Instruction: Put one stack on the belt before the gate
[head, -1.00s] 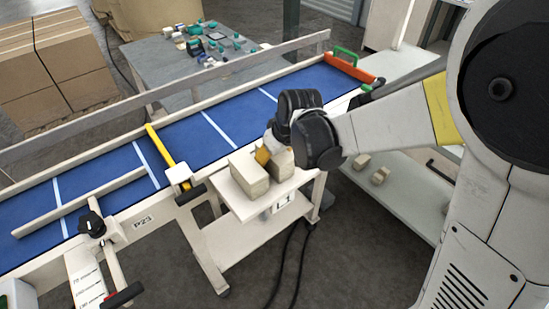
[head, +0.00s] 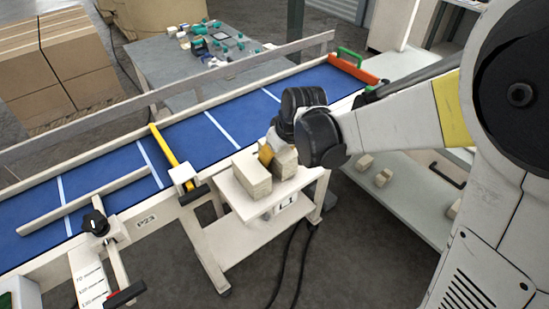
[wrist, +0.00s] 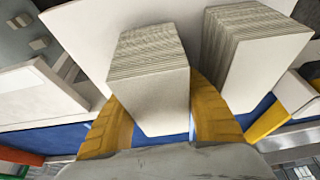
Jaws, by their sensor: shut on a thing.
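My gripper (head: 270,150) is over a small white stand marked L1 (head: 262,208), beside the belt. In the wrist view its yellow fingers (wrist: 163,130) are shut on a pale paper stack (wrist: 150,85), one on each side. The head view shows this held stack (head: 287,164) partly behind the gripper; I cannot tell whether it is clear of the stand. A second stack (head: 252,178) stands just left of it, and at the right in the wrist view (wrist: 250,55). The blue belt (head: 190,140) has white cross lines. A yellow bar (head: 172,150) spans it.
A long rail (head: 200,72) runs along the belt's far side. A pale guide strip (head: 85,200) lies over the left part of the belt. An orange end piece (head: 352,69) closes the far right. The belt right of the yellow bar is clear. Small blocks (head: 365,162) lie on a low shelf.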

